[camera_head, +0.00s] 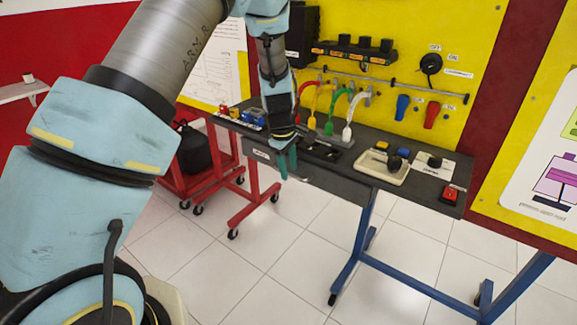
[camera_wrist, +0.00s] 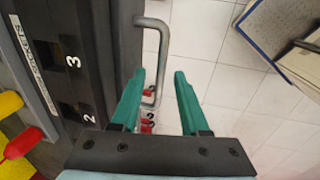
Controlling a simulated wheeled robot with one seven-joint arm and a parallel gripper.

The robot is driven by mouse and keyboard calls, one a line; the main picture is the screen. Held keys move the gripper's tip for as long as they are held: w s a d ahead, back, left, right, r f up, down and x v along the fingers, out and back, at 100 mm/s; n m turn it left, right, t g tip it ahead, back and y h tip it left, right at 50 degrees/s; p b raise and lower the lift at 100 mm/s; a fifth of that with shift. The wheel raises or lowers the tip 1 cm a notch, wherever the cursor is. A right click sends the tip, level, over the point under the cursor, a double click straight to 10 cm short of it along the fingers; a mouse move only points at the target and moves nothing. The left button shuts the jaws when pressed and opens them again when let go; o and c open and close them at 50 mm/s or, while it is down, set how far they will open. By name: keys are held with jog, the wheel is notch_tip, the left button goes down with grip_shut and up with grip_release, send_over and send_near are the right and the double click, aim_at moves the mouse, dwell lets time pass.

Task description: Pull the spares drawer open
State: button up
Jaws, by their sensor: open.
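The drawer front (camera_head: 335,184) is a dark grey panel under the bench top, with a small white label near its left end. It looks shut. In the wrist view a grey metal bar handle (camera_wrist: 163,42) stands out from the dark front face (camera_wrist: 126,45). My gripper (camera_head: 287,166) is at the drawer front, pointing down. In the wrist view its two green fingers (camera_wrist: 159,76) are apart, with the lower part of the handle between them. I cannot tell whether either finger touches the handle. The handle is hidden by my gripper in the head view.
The dark bench top (camera_head: 330,168) holds a numbered socket rack (camera_wrist: 75,70), a cream tray (camera_head: 384,167) and a red switch (camera_head: 449,193). Coloured hoses (camera_head: 328,108) rise behind my gripper. A red stand (camera_head: 252,205) is at the left. The floor before the drawer is clear.

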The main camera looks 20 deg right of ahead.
jog(key=shift+f, duration=0.2)
jog(key=shift+c, duration=0.2)
grip_shut()
dwell(1.2)
